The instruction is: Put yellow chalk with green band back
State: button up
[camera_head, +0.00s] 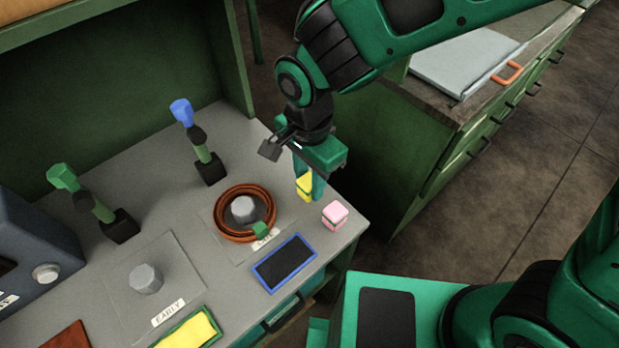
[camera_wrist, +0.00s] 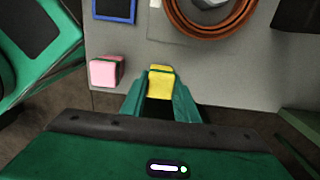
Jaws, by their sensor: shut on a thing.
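A small yellow chalk block (camera_head: 304,186) is between the fingers of my gripper (camera_head: 309,188), which is shut on it at the right side of the grey bench. The yellow chalk also shows in the wrist view (camera_wrist: 161,82), with a thin dark green line near its top; the fingers hide its lower part. I cannot tell whether it touches the bench. A pink chalk block (camera_head: 334,214) with a darker band stands just right of my gripper, apart from it. A blue-framed dark tray (camera_head: 285,262) lies empty nearer the bench front. A green-framed tray (camera_head: 216,332) holds a yellow surface.
A reddish-brown ring coil (camera_head: 222,228) circles a grey knob left of my gripper. Another grey knob (camera_head: 146,279) sits by the "EARLY" label. Two upright stands, blue-topped (camera_head: 182,112) and green-topped (camera_head: 63,177), are behind. The bench's right edge is close to the chalks.

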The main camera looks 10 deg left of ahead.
jog(key=shift+f, duration=0.25)
jog(key=shift+f, duration=0.1)
jog(key=o, duration=1)
